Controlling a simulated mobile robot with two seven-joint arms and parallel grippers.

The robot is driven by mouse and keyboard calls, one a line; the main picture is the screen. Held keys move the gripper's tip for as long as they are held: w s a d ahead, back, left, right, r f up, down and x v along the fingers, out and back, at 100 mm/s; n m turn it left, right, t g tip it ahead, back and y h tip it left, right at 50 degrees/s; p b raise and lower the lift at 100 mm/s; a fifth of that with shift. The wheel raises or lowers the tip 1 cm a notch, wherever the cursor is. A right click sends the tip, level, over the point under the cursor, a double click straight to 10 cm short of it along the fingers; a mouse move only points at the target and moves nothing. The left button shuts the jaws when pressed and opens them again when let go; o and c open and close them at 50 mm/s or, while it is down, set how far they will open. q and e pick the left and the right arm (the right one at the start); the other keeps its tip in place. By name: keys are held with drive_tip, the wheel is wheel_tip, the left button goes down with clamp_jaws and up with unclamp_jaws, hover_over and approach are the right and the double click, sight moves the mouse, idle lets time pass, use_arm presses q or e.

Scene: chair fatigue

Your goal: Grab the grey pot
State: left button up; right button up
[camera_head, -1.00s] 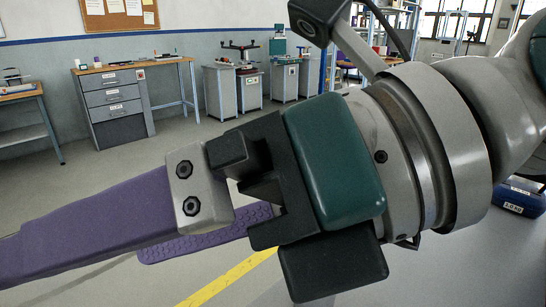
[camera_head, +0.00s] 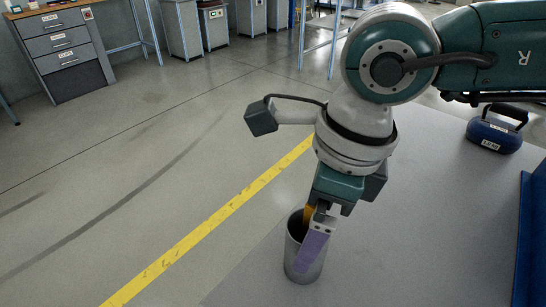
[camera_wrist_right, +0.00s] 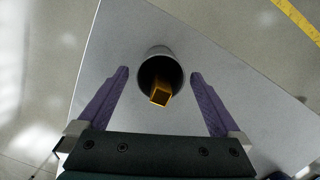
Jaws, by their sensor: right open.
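The grey pot (camera_head: 303,262) is an upright open cylinder on the light grey table, near the table's left edge in the head view. It holds an orange-yellow bar (camera_head: 308,214) that sticks up out of its mouth. My right gripper (camera_head: 314,250) reaches down over the pot, one purple finger in front of the pot's side. In the right wrist view the pot (camera_wrist_right: 160,62) lies between the two spread purple fingers of the gripper (camera_wrist_right: 158,74), with a gap on each side. The bar (camera_wrist_right: 160,94) points toward the camera. My left gripper is not in view.
The grey table top (camera_head: 425,215) is clear around the pot. A blue weight with a handle (camera_head: 494,136) stands at the back right, and a blue panel (camera_head: 533,240) stands at the right edge. A yellow floor line (camera_head: 215,220) runs beyond the table.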

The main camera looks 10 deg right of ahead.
wheel_tip(320, 180, down, 2)
drive_tip(key=shift+w+a+f, duration=0.1)
drive_tip(key=shift+a, duration=0.05)
clamp_jaws()
idle(0.7)
